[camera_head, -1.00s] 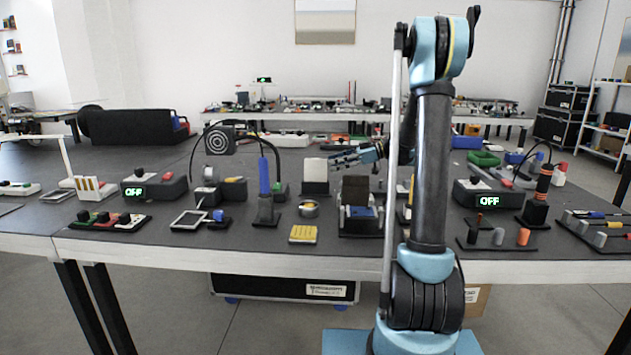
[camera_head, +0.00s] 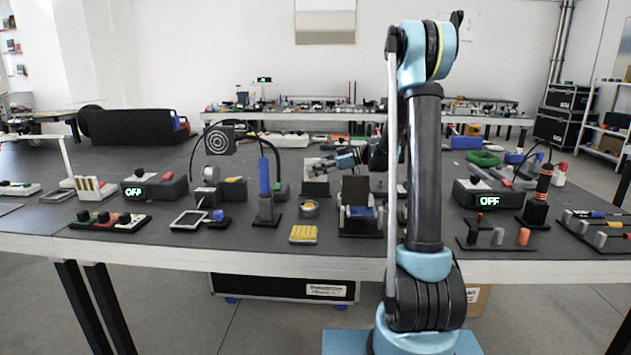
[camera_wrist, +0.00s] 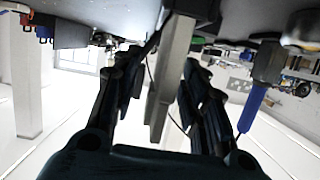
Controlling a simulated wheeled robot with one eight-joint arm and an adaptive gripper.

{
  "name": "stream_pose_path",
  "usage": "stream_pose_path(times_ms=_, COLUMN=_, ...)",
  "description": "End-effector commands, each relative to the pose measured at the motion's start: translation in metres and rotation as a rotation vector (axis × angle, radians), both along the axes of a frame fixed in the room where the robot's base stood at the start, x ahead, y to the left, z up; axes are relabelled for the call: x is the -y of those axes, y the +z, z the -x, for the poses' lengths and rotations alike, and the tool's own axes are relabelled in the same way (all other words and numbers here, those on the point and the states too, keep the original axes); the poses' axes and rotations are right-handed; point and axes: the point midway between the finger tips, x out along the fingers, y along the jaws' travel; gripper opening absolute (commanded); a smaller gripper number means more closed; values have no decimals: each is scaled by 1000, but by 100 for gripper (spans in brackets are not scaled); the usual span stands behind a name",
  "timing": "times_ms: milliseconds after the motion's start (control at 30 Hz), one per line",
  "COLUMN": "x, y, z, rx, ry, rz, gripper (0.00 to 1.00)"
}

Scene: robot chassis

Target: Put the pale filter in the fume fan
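The pale filter (camera_head: 315,176) stands upright in a black stand near the middle of the table, partly covered by my gripper in the head view. My gripper (camera_head: 322,163) reaches it from the right. In the wrist view the filter (camera_wrist: 173,80) shows edge-on as a pale slab between my two fingers (camera_wrist: 160,85), which are spread with gaps on both sides. The fume fan (camera_head: 220,139), a dark square with a light spiral grille, stands on the left with a curved black hose.
A blue-handled tool (camera_head: 264,177) stands upright left of the filter; it also shows in the wrist view (camera_wrist: 252,105). A black holder (camera_head: 356,190) with a blue part stands in front, to the right. A small round tin (camera_head: 309,209) and yellow block (camera_head: 303,234) lie nearer the front edge.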

Motion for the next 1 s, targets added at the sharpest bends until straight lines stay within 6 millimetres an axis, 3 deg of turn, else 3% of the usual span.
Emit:
stream_pose_path(times_ms=67, x=0, y=0, z=0, rx=0, ry=0, rz=0, gripper=40)
stream_pose_path(times_ms=233, x=1, y=0, z=0, rx=0, ry=0, rz=0, gripper=1)
stream_pose_path(times_ms=267, x=1, y=0, z=0, rx=0, ry=0, rz=0, gripper=0)
stream_pose_path(times_ms=667, x=1, y=4, z=-1, rx=0, ry=-1, rz=0, gripper=0)
stream_pose_path(times_ms=1000, x=2, y=55, z=0, rx=1, ry=-2, rz=0, gripper=0)
